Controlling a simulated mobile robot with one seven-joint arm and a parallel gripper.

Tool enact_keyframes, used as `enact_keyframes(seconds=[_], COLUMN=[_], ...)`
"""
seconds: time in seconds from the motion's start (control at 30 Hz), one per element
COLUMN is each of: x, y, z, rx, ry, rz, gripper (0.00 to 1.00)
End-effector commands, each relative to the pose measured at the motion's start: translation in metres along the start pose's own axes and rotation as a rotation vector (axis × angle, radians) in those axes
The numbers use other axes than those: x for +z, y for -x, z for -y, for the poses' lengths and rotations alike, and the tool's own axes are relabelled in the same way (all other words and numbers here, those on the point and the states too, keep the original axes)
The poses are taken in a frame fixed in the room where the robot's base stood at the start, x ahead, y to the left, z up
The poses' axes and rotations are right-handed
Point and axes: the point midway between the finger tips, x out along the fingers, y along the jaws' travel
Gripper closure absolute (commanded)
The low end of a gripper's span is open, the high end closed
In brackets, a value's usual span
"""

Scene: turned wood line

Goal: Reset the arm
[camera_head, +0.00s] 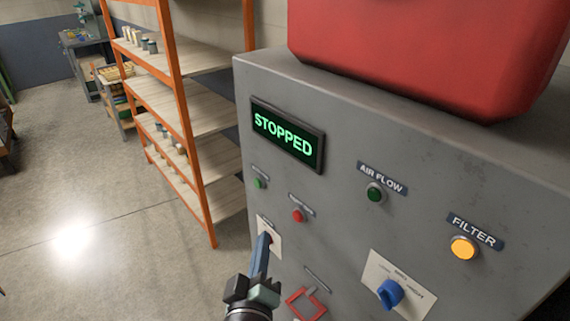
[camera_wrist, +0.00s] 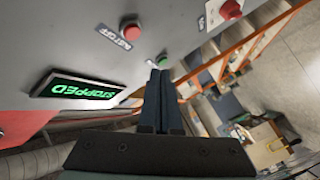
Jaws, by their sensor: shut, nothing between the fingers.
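My gripper (camera_head: 265,240) is in the lower middle of the head view, in front of the grey control cabinet. Its two dark blue fingers are shut together and empty. In the head view their tips overlap a white plate (camera_head: 275,243) with a red control on it; I cannot tell whether they touch. In the wrist view the shut fingers (camera_wrist: 160,78) point towards the panel, with a green button (camera_wrist: 163,62) just beyond the tips. A red button (camera_wrist: 131,28) and a red knob (camera_wrist: 231,9) lie above. The display (camera_head: 288,135) reads STOPPED in green.
Floor (camera_head: 80,190) farther left is clear.

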Motion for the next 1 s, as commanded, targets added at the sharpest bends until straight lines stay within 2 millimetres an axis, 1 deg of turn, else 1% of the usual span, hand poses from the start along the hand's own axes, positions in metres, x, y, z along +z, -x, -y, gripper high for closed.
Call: enact_keyframes(seconds=[0.07,0.17,0.27,0.3,0.37,0.4,0.47,0.5,0.57,0.6,0.7,0.8,0.83,0.9,1.0], x=[0.0,-0.013,-0.043,-0.059,-0.087,-0.106,-0.135,-0.153,-0.177,-0.192,-0.219,-0.234,-0.237,-0.241,-0.244], y=[0.0,-0.004,-0.008,-0.007,-0.002,0.005,0.019,0.032,0.052,0.068,0.104,0.132,0.138,0.148,0.153], z=[0.0,-0.022,-0.066,-0.089,-0.125,-0.149,-0.183,-0.205,-0.234,-0.251,-0.286,-0.307,-0.311,-0.318,-0.322], rx=[0.0,0.036,0.099,0.129,0.171,0.196,0.224,0.24,0.254,0.26,0.264,0.258,0.256,0.252,0.25], ry=[0.0,-0.037,-0.129,-0.18,-0.266,-0.326,-0.417,-0.475,-0.561,-0.613,-0.722,-0.797,-0.812,-0.836,-0.849], rz=[0.0,-0.033,-0.11,-0.154,-0.232,-0.29,-0.38,-0.443,-0.537,-0.597,-0.73,-0.824,-0.844,-0.875,-0.892], gripper=[1.0,1.0,1.0,1.0,1.0,1.0,1.0,1.0,1.0,1.0,1.0,1.0,1.0,1.0,1.0])
